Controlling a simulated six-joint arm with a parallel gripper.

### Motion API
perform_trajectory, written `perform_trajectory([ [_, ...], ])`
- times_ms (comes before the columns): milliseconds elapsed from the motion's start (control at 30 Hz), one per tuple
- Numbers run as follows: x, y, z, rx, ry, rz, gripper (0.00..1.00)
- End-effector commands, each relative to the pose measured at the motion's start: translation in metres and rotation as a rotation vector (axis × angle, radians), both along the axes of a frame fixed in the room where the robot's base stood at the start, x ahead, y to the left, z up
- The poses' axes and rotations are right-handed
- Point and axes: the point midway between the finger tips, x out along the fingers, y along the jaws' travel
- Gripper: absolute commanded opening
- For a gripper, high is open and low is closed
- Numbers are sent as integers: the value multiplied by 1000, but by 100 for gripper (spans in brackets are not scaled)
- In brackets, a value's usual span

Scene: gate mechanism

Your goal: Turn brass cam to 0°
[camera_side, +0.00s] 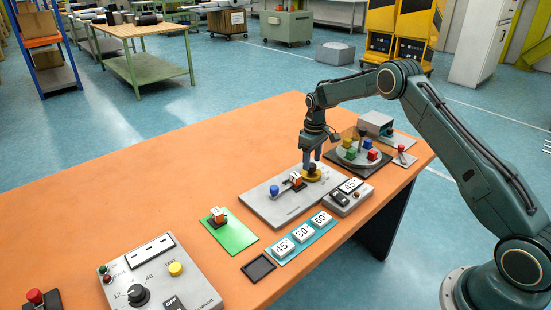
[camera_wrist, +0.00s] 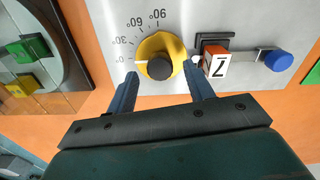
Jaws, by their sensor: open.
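The brass cam (camera_wrist: 150,45) is a yellow disc with a dark round knob (camera_wrist: 160,66), on a grey plate (camera_side: 262,206). A scale marked 0, 30, 60 and 90 (camera_wrist: 140,25) runs beside it, upside down in the wrist view. In the side view the cam (camera_side: 313,177) sits at the plate's far right end, under my gripper (camera_side: 314,158). In the wrist view my gripper (camera_wrist: 161,70) is open, with one finger on each side of the knob and a gap to it.
A slider with a blue knob (camera_wrist: 279,60) and an orange-white numbered block (camera_wrist: 216,65) sit beside the cam. A round turntable with coloured blocks (camera_side: 358,151) stands behind. A display box (camera_side: 348,196) and angle tiles (camera_side: 303,233) lie in front.

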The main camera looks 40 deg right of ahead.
Motion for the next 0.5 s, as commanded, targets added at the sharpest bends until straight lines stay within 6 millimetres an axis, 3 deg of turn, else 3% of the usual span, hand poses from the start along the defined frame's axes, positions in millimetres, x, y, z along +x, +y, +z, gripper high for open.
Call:
perform_trajectory([
  [500,1,0,82,-1,-5,1,52],
])
